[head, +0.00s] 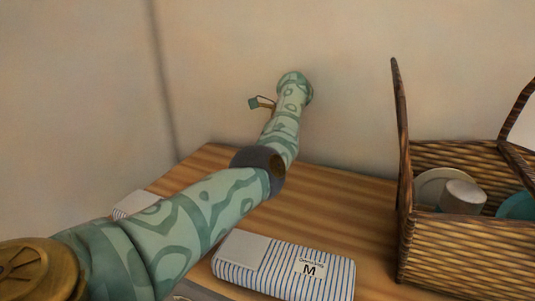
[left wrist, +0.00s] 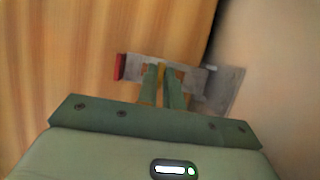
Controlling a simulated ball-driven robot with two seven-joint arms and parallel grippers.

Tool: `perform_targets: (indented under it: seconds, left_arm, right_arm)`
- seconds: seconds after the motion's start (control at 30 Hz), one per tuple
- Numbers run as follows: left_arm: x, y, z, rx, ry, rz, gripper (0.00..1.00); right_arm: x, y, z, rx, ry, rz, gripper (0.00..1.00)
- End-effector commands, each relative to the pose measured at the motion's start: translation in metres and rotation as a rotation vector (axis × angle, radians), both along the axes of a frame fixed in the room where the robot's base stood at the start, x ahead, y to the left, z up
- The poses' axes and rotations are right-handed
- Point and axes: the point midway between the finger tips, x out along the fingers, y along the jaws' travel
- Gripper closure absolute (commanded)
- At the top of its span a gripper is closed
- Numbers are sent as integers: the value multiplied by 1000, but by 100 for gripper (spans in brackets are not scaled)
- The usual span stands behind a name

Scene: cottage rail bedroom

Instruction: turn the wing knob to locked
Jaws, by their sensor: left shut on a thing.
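In the left wrist view, my left gripper (left wrist: 163,72) is shut on the wing knob (left wrist: 161,76), with a narrow yellowish part showing between its two green fingers. Behind the fingertips is a grey metal fitting (left wrist: 136,68) with a red end (left wrist: 120,66) at the left and a wider grey plate (left wrist: 226,88) at the right. The fingers hide the middle of the fitting, and I cannot tell the knob's exact angle. My right gripper is in neither view.
A wooden tabletop (head: 345,205) lies below my left arm. A striped box marked M (head: 285,268) lies near its front, and another striped box (head: 135,203) is partly behind my arm. A wicker basket (head: 465,252) holding a cup (head: 463,197) and dishes stands at right.

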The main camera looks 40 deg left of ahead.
Motion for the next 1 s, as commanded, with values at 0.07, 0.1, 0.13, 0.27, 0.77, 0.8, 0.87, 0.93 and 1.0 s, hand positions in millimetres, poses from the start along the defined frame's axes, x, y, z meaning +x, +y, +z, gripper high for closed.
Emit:
perform_targets:
  seconds: [0.07,0.1,0.13,0.27,0.77,0.8,0.87,0.93,1.0]
  left_arm:
    - [0,-1,-1,-2,0,6,100]
    - [0,-1,-1,-2,0,8,100]
    - [0,-1,-1,-3,0,9,100]
    - [0,-1,0,-3,-1,10,100]
    - [0,0,0,-2,-1,9,70]
    - [0,0,1,-2,-1,9,70]
    - [1,-2,4,-2,-2,8,70]
    - [2,-4,11,-2,-3,8,70]
    - [4,-9,23,-2,-4,8,70]
  right_arm:
    - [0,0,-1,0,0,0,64]
    - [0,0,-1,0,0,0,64]
    - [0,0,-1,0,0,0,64]
    - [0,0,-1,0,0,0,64]
    - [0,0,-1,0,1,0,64]
    - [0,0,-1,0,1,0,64]
    - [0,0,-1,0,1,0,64]
    - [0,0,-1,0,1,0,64]
    - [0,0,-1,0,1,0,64]
